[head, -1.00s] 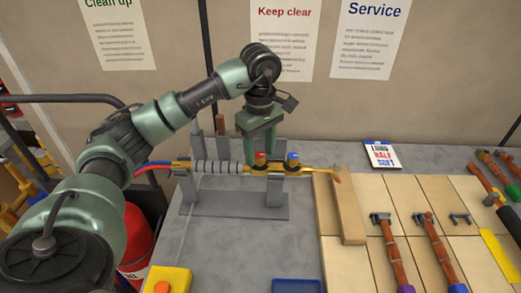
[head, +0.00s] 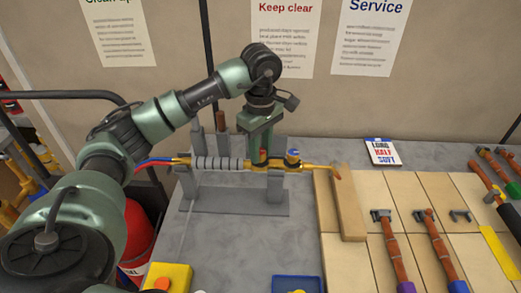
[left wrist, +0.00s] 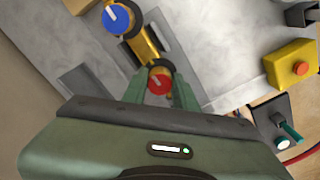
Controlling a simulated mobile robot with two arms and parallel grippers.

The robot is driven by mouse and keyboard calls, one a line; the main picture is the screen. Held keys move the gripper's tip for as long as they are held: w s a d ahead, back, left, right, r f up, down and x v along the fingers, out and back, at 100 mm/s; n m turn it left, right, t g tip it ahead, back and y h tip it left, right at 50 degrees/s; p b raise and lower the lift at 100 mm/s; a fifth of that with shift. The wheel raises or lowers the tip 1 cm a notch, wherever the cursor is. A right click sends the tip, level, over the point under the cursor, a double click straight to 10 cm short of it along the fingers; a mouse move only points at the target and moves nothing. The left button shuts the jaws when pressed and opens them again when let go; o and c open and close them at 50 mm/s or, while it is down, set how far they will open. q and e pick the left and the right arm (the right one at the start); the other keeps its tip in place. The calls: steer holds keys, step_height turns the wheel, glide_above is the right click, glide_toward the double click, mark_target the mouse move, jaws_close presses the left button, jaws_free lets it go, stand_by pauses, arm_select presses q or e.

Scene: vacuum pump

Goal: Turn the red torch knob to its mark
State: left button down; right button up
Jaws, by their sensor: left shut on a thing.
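The brass torch (head: 312,168) lies across a grey stand, its tip pointing right. Its red knob (head: 263,155) is partly hidden by my left gripper (head: 263,150), which comes down from above. In the left wrist view the red knob (left wrist: 158,84) sits between the two fingers of my left gripper (left wrist: 160,90), which is shut on it. A pale line shows on the knob's face; the target mark cannot be made out. The blue knob (head: 292,156) stands to the right, free of the gripper, and shows a white line in the wrist view (left wrist: 116,19). My right gripper is out of view.
A grey stand (head: 232,206) holds the torch. A card reading long, half, soft (head: 382,153) lies at the back. A wooden block (head: 347,205) is near the torch tip. A yellow box (head: 178,273) and blue tray (head: 284,280) are in front. Tools lie at right.

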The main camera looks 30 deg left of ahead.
arm_select(q)
steer(key=n+b, duration=0.2)
steer(key=n, duration=0.2)
steer(key=n+b, duration=0.1)
steer(key=n, duration=0.3)
steer(key=shift+n, duration=0.3)
steer(key=n+b, duration=0.1)
steer(key=n, duration=0.3)
steer(key=shift+w+n+b, duration=0.1)
steer(key=shift+n+b, duration=0.2)
steer(key=shift+n, duration=2)
steer(key=c, duration=1.1)
jaws_free()
